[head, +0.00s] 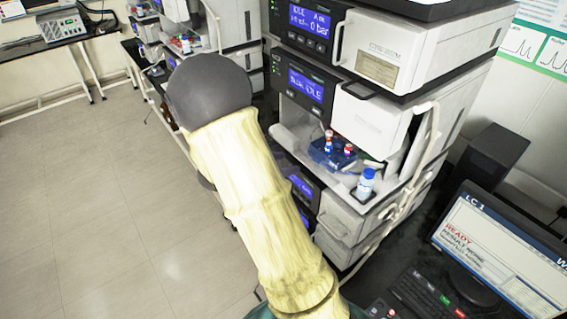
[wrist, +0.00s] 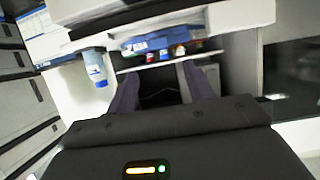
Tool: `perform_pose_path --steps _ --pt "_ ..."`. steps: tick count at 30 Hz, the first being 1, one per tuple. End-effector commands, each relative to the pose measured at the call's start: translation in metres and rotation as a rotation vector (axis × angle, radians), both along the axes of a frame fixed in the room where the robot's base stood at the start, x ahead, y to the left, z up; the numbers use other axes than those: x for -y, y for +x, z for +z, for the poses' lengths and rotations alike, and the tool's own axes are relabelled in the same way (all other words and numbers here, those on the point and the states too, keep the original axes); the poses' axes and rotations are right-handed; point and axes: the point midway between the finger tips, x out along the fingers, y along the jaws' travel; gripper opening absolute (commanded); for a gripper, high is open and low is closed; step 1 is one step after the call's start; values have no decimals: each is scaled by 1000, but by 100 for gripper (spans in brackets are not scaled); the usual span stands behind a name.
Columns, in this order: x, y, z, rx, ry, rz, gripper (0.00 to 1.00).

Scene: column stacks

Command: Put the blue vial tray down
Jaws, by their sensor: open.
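The blue vial tray (head: 322,156) sits inside the open bay of the instrument stack in the head view. Vials with red, blue and white caps stand in it. In the wrist view the tray (wrist: 150,43) lies just beyond my gripper (wrist: 158,78), with several capped vials along its near side. The two dark fingers are spread apart, with nothing visible held between them. Whether a fingertip touches the tray or the bay edge I cannot tell. My gripper is hidden in the head view, where my arm fills the middle.
A monitor (head: 505,240) and keyboard (head: 430,295) occupy the dark bench at right. The floor (head: 90,210) at left is clear.

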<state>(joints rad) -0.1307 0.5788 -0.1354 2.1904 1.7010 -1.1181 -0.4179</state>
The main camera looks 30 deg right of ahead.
Motion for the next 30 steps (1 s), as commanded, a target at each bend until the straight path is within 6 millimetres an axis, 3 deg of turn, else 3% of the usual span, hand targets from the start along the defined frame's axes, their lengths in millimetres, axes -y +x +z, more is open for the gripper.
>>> perform_pose_path --steps 5,10,15,18,23,27,30 --pt "-1 4 1 10 14 29 52" --pt "-15 30 3 59 110 223 52" --pt "-58 56 7 74 277 543 52" --pt "-89 58 9 41 374 725 52" --pt "-139 37 9 -79 518 987 52" --pt "-172 -5 6 -254 619 1175 52" --pt "-184 -43 3 -414 669 1276 52"
